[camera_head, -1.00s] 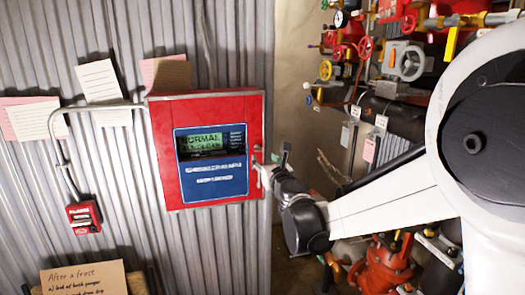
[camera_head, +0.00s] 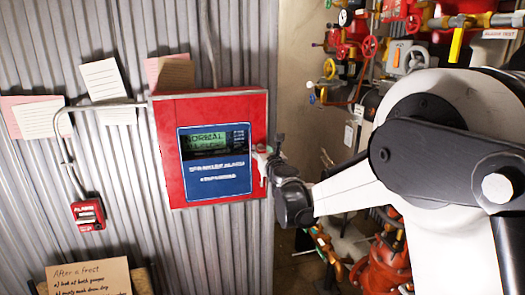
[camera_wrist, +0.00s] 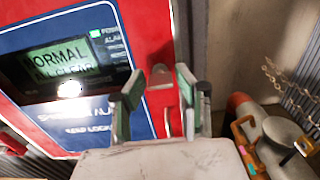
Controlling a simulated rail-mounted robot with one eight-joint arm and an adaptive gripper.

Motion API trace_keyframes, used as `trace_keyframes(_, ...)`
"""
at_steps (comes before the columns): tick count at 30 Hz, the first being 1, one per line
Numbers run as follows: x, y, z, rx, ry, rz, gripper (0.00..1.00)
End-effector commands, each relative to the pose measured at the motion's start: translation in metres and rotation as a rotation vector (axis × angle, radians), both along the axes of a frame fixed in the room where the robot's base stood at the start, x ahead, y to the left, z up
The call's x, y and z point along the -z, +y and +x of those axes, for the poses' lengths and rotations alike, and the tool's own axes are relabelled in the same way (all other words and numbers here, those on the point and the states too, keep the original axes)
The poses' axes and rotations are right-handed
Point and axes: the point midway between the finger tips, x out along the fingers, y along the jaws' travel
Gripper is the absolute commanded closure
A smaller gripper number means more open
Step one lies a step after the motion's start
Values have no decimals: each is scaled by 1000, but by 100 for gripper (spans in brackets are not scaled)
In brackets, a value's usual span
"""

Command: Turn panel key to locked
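The red alarm panel (camera_head: 258,108) hangs on the corrugated wall, with a blue front plate (camera_head: 217,180) and a lit display (camera_head: 207,141) reading "NORMAL"; the line below is unclear. My gripper (camera_head: 270,158) is at the panel's right edge. In the wrist view, my gripper (camera_wrist: 160,92) is open, its two green-and-dark fingers apart in front of the red face.
Valves and pipes (camera_head: 400,55) crowd the right side. A red pull station (camera_head: 88,213) is on the wall at lower left, fed by grey conduit. Paper notes are pinned above, and a cardboard sign (camera_head: 92,277) stands at the bottom. The floor between wall and valves is narrow.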

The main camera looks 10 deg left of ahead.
Motion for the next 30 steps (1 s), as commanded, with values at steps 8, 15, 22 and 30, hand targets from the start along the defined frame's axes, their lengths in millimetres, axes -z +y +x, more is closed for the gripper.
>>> trace_keyframes(8, 0, 0, 0, 0, 0, 0, 100)
trace_keyframes(15, 1, 0, 0, 0, -13, -29, 100)
trace_keyframes(22, 2, 0, 0, 0, -64, -140, 100)
trace_keyframes(30, 3, 0, 0, 0, -165, -357, 100)
